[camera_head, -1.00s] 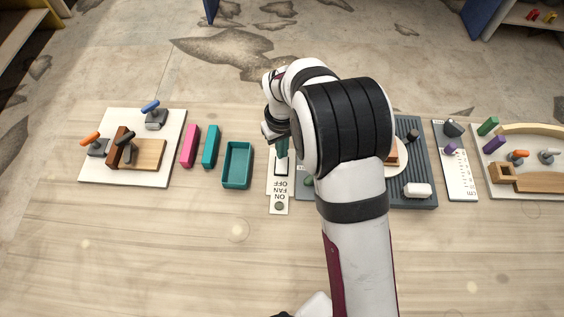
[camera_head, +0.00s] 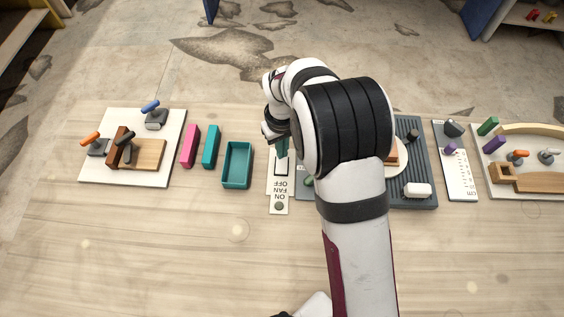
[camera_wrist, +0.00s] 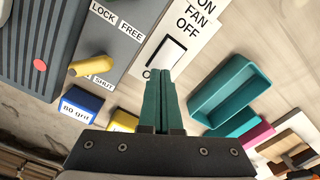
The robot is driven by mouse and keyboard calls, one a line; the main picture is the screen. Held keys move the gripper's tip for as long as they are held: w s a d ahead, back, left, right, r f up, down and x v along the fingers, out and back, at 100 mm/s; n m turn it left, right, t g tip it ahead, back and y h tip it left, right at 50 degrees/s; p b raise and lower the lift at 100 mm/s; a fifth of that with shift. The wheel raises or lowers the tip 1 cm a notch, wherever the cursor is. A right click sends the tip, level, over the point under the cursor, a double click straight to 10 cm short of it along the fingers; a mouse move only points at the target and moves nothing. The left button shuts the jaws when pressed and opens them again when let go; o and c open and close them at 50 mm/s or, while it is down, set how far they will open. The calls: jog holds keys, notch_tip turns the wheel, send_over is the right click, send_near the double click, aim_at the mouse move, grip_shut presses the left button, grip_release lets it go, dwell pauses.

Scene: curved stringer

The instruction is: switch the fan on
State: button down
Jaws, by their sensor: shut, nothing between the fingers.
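The fan switch plate (camera_head: 279,208) is a pale strip lettered ON, FAN and OFF, lying on the table left of my arm. It also shows in the wrist view (camera_wrist: 200,30). Its white rocker (camera_wrist: 165,58) sits in a black frame beside the OFF lettering; the rocker also shows in the head view (camera_head: 281,168). My gripper (camera_wrist: 161,76) has its two teal fingers closed together and empty. The fingertips are at the rocker's near end and cover part of the plate there. I cannot tell whether they touch it. In the head view the gripper (camera_head: 282,153) is partly hidden.
A teal tray (camera_head: 237,185) stands close left of the plate. A grey panel with a yellow handle (camera_wrist: 92,66) lies on its other side. A blue block (camera_wrist: 80,106) is near the fingers. The table front is clear at left.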

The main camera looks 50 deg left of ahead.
jog(key=shift+f, duration=0.9)
dwell(0.6)
notch_tip(320, 180, up, 7)
jog(key=shift+f, duration=0.15)
dwell(0.4)
